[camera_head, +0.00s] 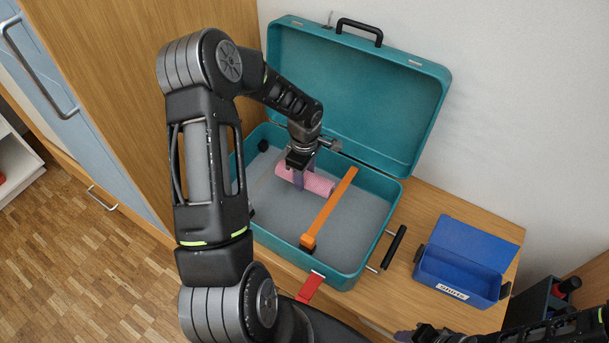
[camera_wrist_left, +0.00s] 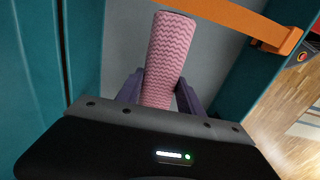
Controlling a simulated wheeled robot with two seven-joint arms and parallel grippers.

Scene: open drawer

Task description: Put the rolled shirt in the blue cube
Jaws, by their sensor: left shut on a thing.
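The rolled shirt (camera_head: 319,185) is a pink roll with a zigzag pattern inside the open teal case (camera_head: 358,283). My left gripper (camera_head: 302,174) reaches down into the case and is shut on the roll. In the left wrist view, the purple fingers (camera_wrist_left: 160,90) sit on either side of the rolled shirt (camera_wrist_left: 167,60), whose far end sticks out beyond them. Whether it touches the case floor is hard to tell. The blue cube (camera_head: 458,270) is an open blue box with a raised lid, right of the case. My right gripper (camera_head: 408,335) shows partly at the bottom edge; its jaw state is unclear.
An orange bar (camera_head: 330,208) spans the case beside the roll; it also shows in the left wrist view (camera_wrist_left: 235,18). The case lid (camera_head: 355,95) stands open behind. A black handle (camera_head: 394,247) juts out toward the blue box. A wooden cabinet (camera_head: 110,80) stands left.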

